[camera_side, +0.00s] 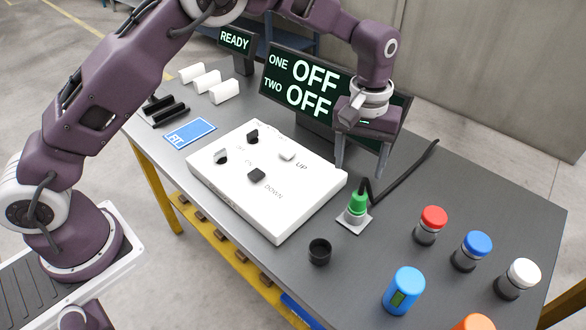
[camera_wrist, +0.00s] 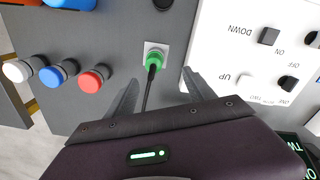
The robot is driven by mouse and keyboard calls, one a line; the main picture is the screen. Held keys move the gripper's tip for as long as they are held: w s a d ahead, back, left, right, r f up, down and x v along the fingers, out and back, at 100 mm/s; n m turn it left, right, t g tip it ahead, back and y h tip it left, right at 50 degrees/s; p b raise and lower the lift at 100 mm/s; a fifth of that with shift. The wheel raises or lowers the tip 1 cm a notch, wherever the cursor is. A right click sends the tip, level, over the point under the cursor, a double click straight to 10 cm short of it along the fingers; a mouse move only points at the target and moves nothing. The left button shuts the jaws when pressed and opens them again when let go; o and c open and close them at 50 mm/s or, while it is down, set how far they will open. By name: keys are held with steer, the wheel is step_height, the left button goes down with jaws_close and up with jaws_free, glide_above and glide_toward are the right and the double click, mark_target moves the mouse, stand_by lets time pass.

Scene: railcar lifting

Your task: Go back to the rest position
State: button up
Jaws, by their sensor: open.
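My gripper (camera_side: 362,165) is open and empty. In the side view it hangs above the table, between the white control box and the green plug. In the wrist view its two fingers (camera_wrist: 160,92) spread on either side of the green plug's black cable. The white control box (camera_side: 262,205) carries UP and DOWN buttons and two small switches; part of it also shows in the wrist view (camera_wrist: 215,45). The green plug (camera_side: 357,203) stands upright on a small pale plate beside the box. Any contact between gripper and plug cannot be told.
A display (camera_side: 285,85) reads ONE OFF, TWO OFF; a smaller one (camera_side: 236,42) reads READY. Red (camera_side: 433,218), blue (camera_side: 477,243) and white (camera_side: 523,271) capped pieces stand at the right. A blue cylinder (camera_side: 404,291) and black cup (camera_side: 319,252) stand in front. White blocks (camera_side: 207,81) lie back left.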

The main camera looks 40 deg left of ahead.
steer(key=s+a+r+t, duration=0.1)
steer(key=s+a+r, duration=0.2)
steer(key=r, duration=0.3)
steer(key=s+a+r+m+h, duration=0.1)
steer(key=s+a+r, duration=0.2)
steer(key=s+r, duration=0.15)
steer(key=s+a+r+t, duration=0.1)
steer(key=s+a+r, duration=0.2)
steer(key=r, duration=0.3)
steer(key=s+a+m+t, duration=0.1)
steer(key=s+a, duration=0.2)
steer(key=s, duration=0.7)
steer(key=s+a+m+t+y, duration=0.1)
steer(key=s+a, duration=0.3)
steer(key=s, duration=0.7)
steer(key=shift+s+r+m+t, duration=0.15)
steer(key=shift+r+m+t, duration=0.15)
steer(key=shift+m+t, duration=0.35)
